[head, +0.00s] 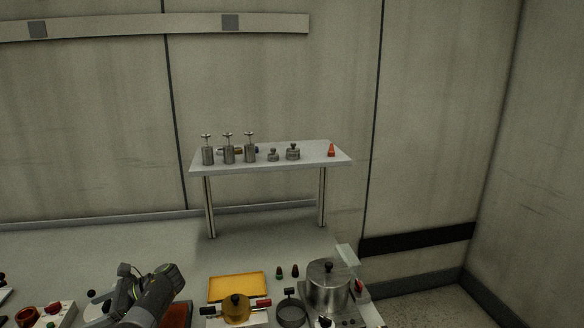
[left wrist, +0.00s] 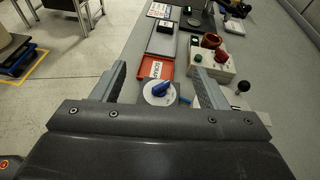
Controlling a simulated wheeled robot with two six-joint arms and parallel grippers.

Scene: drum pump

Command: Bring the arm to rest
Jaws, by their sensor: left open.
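My left arm (head: 150,292) comes up at the bottom left of the head view, over the near bench; its fingertips are not clear there. In the left wrist view my left gripper (left wrist: 158,78) is open, its two grey fingers well apart with nothing held between them. Beyond and below the gap is a white round disc with a blue knob (left wrist: 162,88), apart from the fingers as far as I can tell. My right gripper is in neither view.
A red tray (left wrist: 141,69) with a label and a button box (left wrist: 226,73) lie ahead of the fingers. A yellow tray (head: 237,276), brass pot (head: 236,308) and steel pot (head: 328,290) stand right of my arm. A raised shelf (head: 315,158) holds metal cylinders.

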